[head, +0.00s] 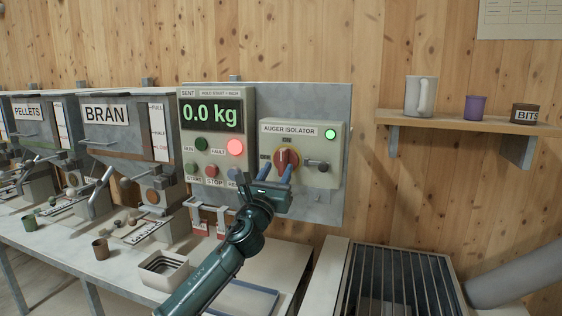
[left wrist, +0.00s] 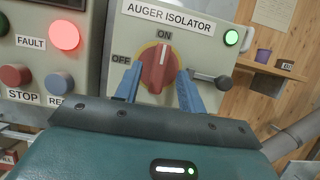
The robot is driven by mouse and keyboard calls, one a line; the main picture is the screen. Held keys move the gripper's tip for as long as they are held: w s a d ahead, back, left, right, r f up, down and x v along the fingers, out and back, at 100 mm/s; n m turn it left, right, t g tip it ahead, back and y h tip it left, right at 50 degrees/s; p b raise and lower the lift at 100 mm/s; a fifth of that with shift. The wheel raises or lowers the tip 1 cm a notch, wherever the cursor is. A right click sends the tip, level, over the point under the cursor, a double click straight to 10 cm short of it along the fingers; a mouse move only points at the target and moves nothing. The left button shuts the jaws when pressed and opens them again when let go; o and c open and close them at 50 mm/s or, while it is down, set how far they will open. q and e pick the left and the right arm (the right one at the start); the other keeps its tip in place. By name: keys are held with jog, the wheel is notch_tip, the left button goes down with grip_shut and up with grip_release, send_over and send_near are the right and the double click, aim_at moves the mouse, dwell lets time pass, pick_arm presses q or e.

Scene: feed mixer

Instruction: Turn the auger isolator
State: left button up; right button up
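The auger isolator is a grey-green box (head: 305,172) on the metal panel, labelled AUGER ISOLATOR, with a lit green lamp (head: 330,134). Its red rotary knob (head: 287,159) sits on a yellow plate; in the left wrist view the knob (left wrist: 157,68) has its white mark pointing up toward ON, with OFF to the left. My left gripper (head: 275,175) is in front of the box, its blue fingers apart on either side of the knob's lower part. In the left wrist view the fingers (left wrist: 157,88) look open; contact cannot be told. My right gripper is not in view.
A dark lever with a round end (left wrist: 224,82) sticks out right of the knob. The control box left of it shows 0.0 kg (head: 211,115) and a lit red fault lamp (head: 235,147). A grating (head: 400,275) lies below right; a wall shelf (head: 460,121) holds cups.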

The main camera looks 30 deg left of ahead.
aim_at(281, 163)
pick_arm(q)
jog(key=shift+x, duration=1.7)
jog(key=shift+c, duration=0.6)
grip_shut()
